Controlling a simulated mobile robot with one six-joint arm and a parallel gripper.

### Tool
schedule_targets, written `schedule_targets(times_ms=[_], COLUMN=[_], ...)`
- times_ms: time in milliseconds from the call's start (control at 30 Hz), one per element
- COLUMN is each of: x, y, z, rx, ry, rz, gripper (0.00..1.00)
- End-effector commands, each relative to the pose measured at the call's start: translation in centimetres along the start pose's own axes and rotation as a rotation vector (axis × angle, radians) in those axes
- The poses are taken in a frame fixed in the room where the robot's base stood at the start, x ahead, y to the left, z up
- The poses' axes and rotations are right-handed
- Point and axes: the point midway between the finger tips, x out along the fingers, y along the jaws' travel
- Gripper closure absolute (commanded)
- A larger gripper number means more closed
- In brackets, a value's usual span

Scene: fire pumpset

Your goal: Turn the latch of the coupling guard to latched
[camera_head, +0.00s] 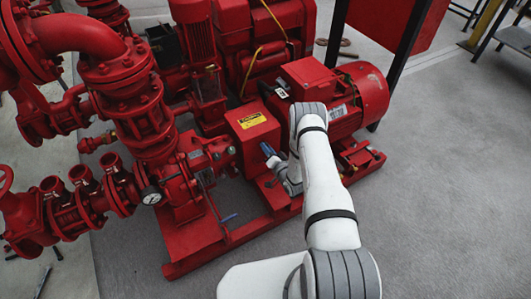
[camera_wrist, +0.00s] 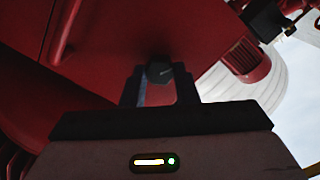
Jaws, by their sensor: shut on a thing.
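The coupling guard (camera_head: 252,130) is a red box with a yellow warning label on top, in the middle of the head view. My gripper (camera_head: 272,158) is at its right side, low down, partly hidden by my arm. A small blue piece shows at its tip; I cannot tell what it belongs to. In the wrist view my gripper (camera_wrist: 160,90) has its two dark fingers around a dark, round-ended latch (camera_wrist: 159,72) in front of a red face. The gripper is shut on the latch. The image is dark, so the latch's turned angle is hard to tell.
The red motor (camera_head: 357,98) stands right of the guard, close to my arm. The red pump (camera_head: 185,180) with pipes and a gauge (camera_head: 151,195) stands left. The red base frame (camera_head: 225,245) runs beneath. The grey floor (camera_head: 440,180) at right is clear.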

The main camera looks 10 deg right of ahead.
Motion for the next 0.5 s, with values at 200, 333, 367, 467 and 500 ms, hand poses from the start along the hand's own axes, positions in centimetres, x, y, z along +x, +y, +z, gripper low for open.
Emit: schedule_targets(times_ms=[200,333,367,467,500], x=[-0.07,-0.09,-0.09,-0.11,-0.11], y=[0.27,0.32,0.32,0.34,0.36], z=[0.36,0.37,0.36,0.36,0.37], rx=[0.207,0.331,0.359,0.454,0.493], ry=[-0.003,-0.003,-0.002,-0.002,-0.002], rz=[0.001,0.002,0.002,0.003,0.003], gripper=[0.96,0.96,0.96,0.96,0.96])
